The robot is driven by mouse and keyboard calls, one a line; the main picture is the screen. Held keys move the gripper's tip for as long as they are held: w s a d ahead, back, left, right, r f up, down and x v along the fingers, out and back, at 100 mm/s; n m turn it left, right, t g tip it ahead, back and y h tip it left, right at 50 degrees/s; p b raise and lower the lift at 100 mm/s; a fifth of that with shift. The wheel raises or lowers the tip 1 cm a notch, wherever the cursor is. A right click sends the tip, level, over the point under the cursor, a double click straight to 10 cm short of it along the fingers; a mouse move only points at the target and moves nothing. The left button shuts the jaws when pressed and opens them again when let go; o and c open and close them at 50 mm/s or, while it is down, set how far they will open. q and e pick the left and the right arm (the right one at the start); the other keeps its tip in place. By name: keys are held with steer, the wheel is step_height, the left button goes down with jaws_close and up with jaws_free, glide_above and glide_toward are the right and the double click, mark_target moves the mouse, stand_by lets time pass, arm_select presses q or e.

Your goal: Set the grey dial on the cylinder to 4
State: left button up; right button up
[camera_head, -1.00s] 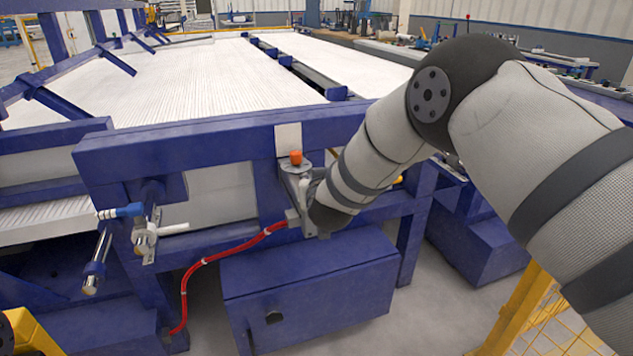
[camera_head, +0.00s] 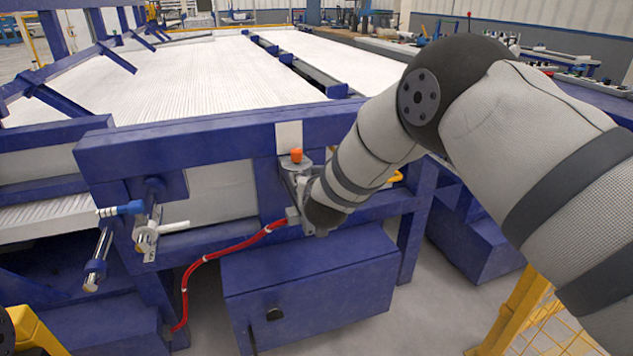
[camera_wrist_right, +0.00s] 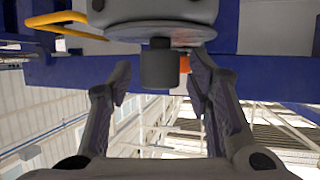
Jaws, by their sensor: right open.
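In the right wrist view, a short dark grey dial (camera_wrist_right: 158,65) sticks out from a round grey metal body, the cylinder (camera_wrist_right: 150,12), at the top. My right gripper (camera_wrist_right: 160,78) is open, with one finger on each side of the dial. A gap shows on the left of the dial; the right finger is closer to it, and contact cannot be told. In the head view, the grey unit (camera_head: 300,179) is on the blue frame, largely covered by my right arm, which hides the dial and right gripper. Dial markings are not readable. My left gripper is not in view.
An orange knob (camera_head: 297,155) tops the unit and shows behind the dial in the wrist view (camera_wrist_right: 185,63). A yellow handle (camera_wrist_right: 62,18) is nearby. A red hose (camera_head: 205,258) runs down left. A blue box (camera_head: 312,290) stands below; a yellow fence (camera_head: 520,310) is at right.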

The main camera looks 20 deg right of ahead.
steer(key=v, duration=1.2)
